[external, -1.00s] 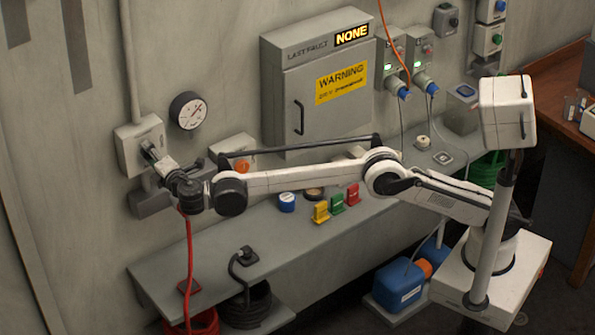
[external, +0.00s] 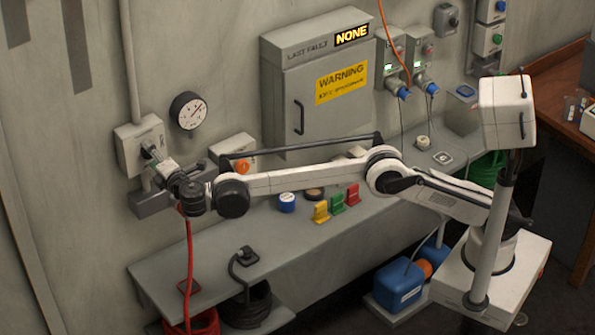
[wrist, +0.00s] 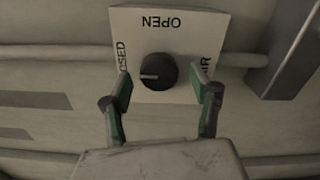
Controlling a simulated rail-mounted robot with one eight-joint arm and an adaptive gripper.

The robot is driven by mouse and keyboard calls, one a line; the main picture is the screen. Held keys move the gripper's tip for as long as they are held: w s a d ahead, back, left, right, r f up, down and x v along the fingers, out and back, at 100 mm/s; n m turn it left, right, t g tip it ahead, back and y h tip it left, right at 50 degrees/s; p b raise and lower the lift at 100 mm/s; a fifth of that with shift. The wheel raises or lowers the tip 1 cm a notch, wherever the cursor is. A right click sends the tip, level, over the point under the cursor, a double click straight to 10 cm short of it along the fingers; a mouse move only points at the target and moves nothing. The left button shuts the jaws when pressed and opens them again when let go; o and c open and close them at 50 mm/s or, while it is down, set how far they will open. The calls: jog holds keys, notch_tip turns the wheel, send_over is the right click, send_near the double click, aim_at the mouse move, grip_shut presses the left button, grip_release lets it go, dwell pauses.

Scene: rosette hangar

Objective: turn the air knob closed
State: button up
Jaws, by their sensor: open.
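The air knob (wrist: 158,72) is a round black dial on a pale plate (wrist: 187,29). The plate reads OPEN along the top, upside down, CLOSED on the left, and AIR on the right, partly covered. The knob's pale pointer line points left, toward CLOSED. My gripper (wrist: 163,86) is open, with one green-padded finger on each side below the knob; I see no contact. In the external view, my gripper (external: 153,157) is at the wall box (external: 129,150), and the knob there is mostly hidden behind the fingers.
A round gauge (external: 188,110) hangs right of the box. A grey bench (external: 215,255) runs below, with a red cable (external: 189,255) and yellow, green and red blocks (external: 337,203). A grey cabinet (external: 285,90) stands on the wall to the right.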

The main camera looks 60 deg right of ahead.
jog(key=v, duration=1.1)
